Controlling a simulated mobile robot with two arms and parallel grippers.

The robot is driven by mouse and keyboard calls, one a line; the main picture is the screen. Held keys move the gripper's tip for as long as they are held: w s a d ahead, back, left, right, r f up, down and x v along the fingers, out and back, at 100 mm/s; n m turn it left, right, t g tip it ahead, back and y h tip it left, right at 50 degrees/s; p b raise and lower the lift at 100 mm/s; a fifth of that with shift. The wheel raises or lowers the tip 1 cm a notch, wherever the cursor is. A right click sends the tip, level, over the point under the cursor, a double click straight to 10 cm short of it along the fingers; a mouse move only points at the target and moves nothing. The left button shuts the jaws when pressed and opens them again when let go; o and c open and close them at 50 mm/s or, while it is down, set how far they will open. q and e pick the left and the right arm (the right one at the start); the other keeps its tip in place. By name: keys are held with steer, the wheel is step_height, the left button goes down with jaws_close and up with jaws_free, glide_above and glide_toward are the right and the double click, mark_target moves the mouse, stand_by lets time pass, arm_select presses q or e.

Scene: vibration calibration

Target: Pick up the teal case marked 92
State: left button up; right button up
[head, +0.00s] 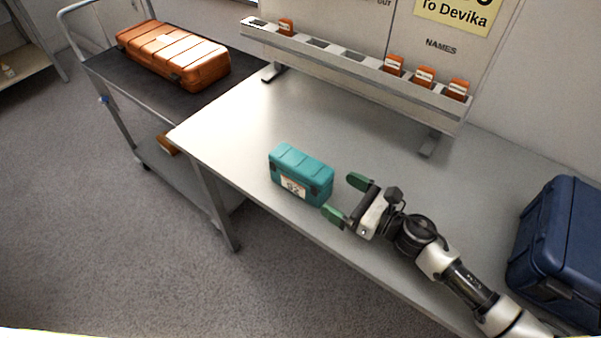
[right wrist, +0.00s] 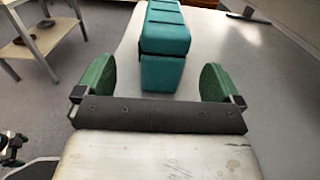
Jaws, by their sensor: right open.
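The teal case (head: 301,174) stands on the table near its front edge, with a label reading 92 on the side facing the edge. My right gripper (head: 347,199) is open and empty just to the right of the case, its green fingertips pointing at the case's end. In the right wrist view the teal case (right wrist: 164,50) lies ahead, between the lines of the two open fingers (right wrist: 158,84). The fingers do not appear to be around it.
A dark blue case (head: 560,250) stands at the table's right end. A rack (head: 350,66) with several orange tags runs along the back. An orange case (head: 172,54) lies on a cart (head: 115,73) at the left. The table (head: 235,125) is clear behind the teal case.

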mark_target(301, 175)
steer(key=shift+w+f, duration=0.2)
steer(key=shift+f, duration=0.9)
steer(key=shift+w+a, duration=0.2)
steer(key=shift+w, duration=0.15)
steer(key=shift+w+a+r, duration=0.1)
steer(key=shift+w+a, duration=0.1)
steer(key=shift+a, duration=0.25)
steer(key=p+x, duration=0.1)
steer(key=x, duration=0.5)
steer(key=shift+p, duration=0.3)
steer(key=shift+d, duration=0.1)
steer(key=c, duration=1.3)
steer(key=shift+r, duration=0.1)
